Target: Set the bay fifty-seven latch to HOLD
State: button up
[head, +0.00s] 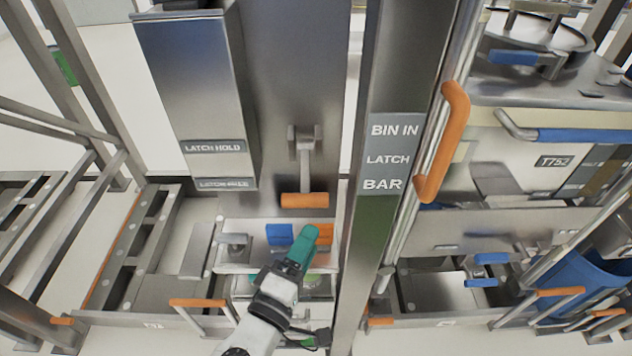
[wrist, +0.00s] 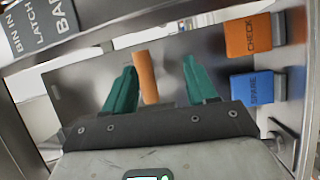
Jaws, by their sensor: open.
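The latch lever (head: 305,150) hangs down from a pivot on a steel post, with an orange grip (head: 304,200) lying crosswise at its lower end. Left of it, a plate reads LATCH HOLD (head: 213,147), and a lower plate (head: 224,184) appears to read LATCH FREE. My gripper (head: 306,240), with teal fingers, is just below the orange grip in the head view. In the wrist view my gripper (wrist: 157,77) is open, and an orange bar (wrist: 147,78), apparently that grip, shows between the fingers, nearer the left one. Whether they touch is unclear.
A post labelled BIN IN LATCH BAR (head: 391,160) stands close on the right, beside a long orange handle (head: 442,142). An orange CHECK block (wrist: 249,34) and a blue SPARE block (wrist: 253,87) sit near the gripper. Steel frames and bins flank both sides.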

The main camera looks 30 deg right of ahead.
aim_at(310, 200)
jog(key=shift+n+t, duration=0.4)
jog(key=shift+t, duration=0.3)
jog(key=w+d+r+p, duration=0.1)
jog(key=w, duration=0.1)
jog(key=w+d+r+p, duration=0.1)
jog(key=w+d, duration=0.1)
jog(key=w+d+r+p, duration=0.1)
jog(key=w+d+r, duration=0.1)
jog(key=shift+w+d, duration=0.1)
jog(key=shift+w, duration=0.25)
jog(key=shift+w+d, duration=0.35)
jog(key=shift+d, duration=0.1)
jog(key=shift+c, duration=0.3)
grip_shut()
